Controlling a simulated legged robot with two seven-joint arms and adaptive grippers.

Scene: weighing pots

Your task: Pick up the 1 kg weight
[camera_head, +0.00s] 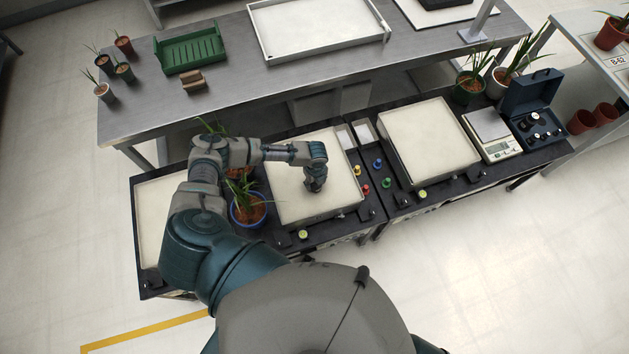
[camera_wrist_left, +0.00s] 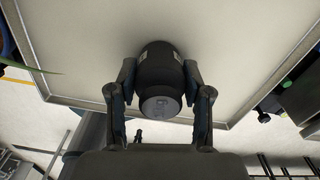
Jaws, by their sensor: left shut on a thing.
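A dark cylindrical weight (camera_wrist_left: 160,82) sits between the fingers of my left gripper (camera_wrist_left: 160,70) in the left wrist view. The fingers press on it from both sides. Its markings are too small to read. In the head view my left gripper (camera_head: 316,184) points down over the cream pan of the left-hand scale (camera_head: 290,203), and the weight is hardly visible there. I cannot tell whether the weight touches the pan. My right gripper is not in view.
A blue-potted plant (camera_head: 248,208) stands just left of the scale. Several coloured knobs (camera_head: 377,164) lie right of it. A second large scale (camera_head: 429,140), a small balance (camera_head: 490,130) and an open blue weight case (camera_head: 535,105) stand farther right. A grey table (camera_head: 235,75) is behind.

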